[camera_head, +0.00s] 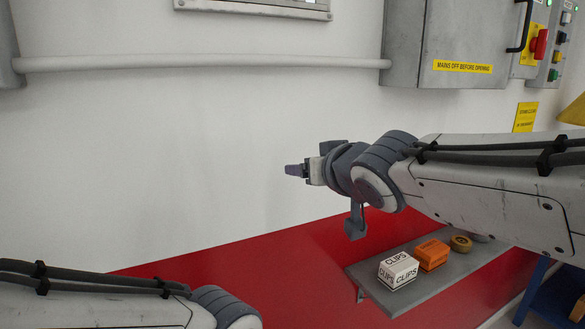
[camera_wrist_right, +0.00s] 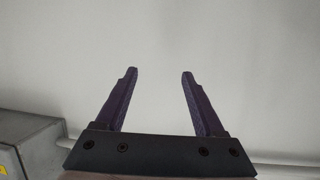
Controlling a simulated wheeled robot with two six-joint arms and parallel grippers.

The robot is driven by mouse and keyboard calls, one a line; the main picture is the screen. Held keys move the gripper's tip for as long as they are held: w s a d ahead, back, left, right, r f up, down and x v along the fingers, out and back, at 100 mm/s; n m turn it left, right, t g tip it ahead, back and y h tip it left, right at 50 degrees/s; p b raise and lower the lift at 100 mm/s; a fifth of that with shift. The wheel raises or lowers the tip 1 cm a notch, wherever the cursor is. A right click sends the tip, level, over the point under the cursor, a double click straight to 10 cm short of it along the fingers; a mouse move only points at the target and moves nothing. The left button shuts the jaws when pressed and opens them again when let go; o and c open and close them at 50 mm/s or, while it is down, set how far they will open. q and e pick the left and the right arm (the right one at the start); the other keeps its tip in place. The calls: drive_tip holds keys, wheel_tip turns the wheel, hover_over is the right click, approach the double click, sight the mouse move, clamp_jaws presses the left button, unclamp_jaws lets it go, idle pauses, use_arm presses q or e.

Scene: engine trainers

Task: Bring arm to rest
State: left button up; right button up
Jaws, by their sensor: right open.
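My right arm reaches in from the right in the head view, roughly level. Its gripper (camera_head: 296,170) points left and is held in the air in front of the white wall. In the right wrist view the right gripper (camera_wrist_right: 157,75) has its two dark purple fingers apart, with nothing between them but pale wall behind. My left arm shows only as a link at the bottom left of the head view, and its gripper is out of the picture.
A grey shelf (camera_head: 416,291) below the right arm holds a white CLIPS box (camera_head: 397,271), an orange container (camera_head: 432,254) and a brown roll (camera_head: 461,243). A grey electrical cabinet (camera_head: 465,40) is on the wall at upper right. A pipe (camera_head: 200,62) runs along the wall.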

drive_tip(key=s+a+f+n+g+h+b, duration=0.1)
drive_tip(key=s+f+g, duration=0.3)
drive_tip(key=f, duration=0.5)
drive_tip(key=s+f+g+h+b, duration=0.1)
drive_tip(key=s+f+g, duration=0.1)
drive_tip(key=s+f, duration=0.6)
drive_tip(key=s+d+f+n+g+h+b, duration=0.1)
drive_tip(key=s+f+g, duration=0.6)
drive_tip(key=s+f, duration=0.8)
drive_tip(key=shift+s+d+n+g+b, duration=0.3)
drive_tip(key=shift+s+d+n+b, duration=0.1)
drive_tip(key=shift+s+d+n, duration=0.5)
drive_tip(key=shift+w+a, duration=0.15)
drive_tip(key=shift+a, duration=0.1)
